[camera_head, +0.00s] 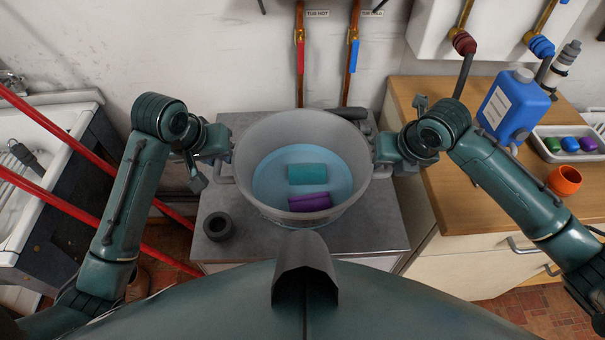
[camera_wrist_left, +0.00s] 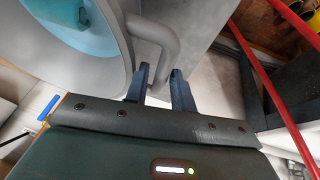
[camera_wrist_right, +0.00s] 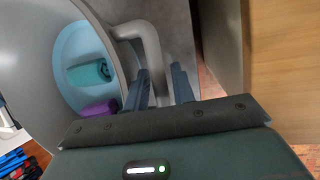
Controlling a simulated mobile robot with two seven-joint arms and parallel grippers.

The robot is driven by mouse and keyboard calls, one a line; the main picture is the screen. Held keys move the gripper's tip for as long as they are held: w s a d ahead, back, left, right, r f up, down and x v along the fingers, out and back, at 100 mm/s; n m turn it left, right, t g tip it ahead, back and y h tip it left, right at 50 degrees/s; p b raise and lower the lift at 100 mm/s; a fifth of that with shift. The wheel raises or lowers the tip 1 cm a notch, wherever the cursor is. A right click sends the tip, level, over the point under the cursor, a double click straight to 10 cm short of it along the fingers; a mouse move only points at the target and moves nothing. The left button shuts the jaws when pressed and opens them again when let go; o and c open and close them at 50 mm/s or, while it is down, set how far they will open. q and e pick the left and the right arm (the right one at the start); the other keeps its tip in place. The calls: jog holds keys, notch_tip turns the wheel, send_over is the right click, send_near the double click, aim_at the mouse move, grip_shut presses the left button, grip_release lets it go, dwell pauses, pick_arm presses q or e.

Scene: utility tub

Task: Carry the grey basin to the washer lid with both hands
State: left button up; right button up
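The grey basin (camera_head: 258,130) stands upright on a grey top (camera_head: 290,248) in the middle of the head view. It holds blue-tinted water with a teal roll (camera_head: 307,174) and a purple roll (camera_head: 310,202). My left gripper (camera_head: 222,158) is at the basin's left side; in the left wrist view its fingers (camera_wrist_left: 160,84) are apart, with the basin's handle (camera_wrist_left: 167,42) reaching between them. My right gripper (camera_head: 384,152) is at the right side; its fingers (camera_wrist_right: 161,84) are also apart around the other handle (camera_wrist_right: 150,40). Finger contact is unclear. I cannot tell which surface is the washer lid.
A dark ring-shaped object (camera_head: 219,226) lies on the grey top, left of the basin. A wooden counter (camera_head: 450,203) at right bears a blue jug (camera_head: 513,105), an orange cup (camera_head: 564,181) and a tray (camera_head: 552,152). Red bars (camera_head: 60,133) cross before the white sink (camera_head: 62,115) at left.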

pick_arm(q)
jog(key=shift+w+d+f, duration=0.1)
jog(key=shift+w+f, duration=0.15)
jog(key=shift+f, duration=0.35)
pick_arm(e)
jog(key=shift+w+a+f, duration=0.1)
jog(key=shift+w+f, duration=0.15)
jog(key=shift+f, duration=0.35)
pick_arm(q)
jog(key=shift+c, duration=0.4)
pick_arm(e)
jog(key=shift+c, duration=0.3)
pick_arm(q)
grip_shut()
pick_arm(e)
grip_shut()
pick_arm(q)
jog(key=shift+r, duration=0.15)
pick_arm(e)
jog(key=shift+r, duration=0.15)
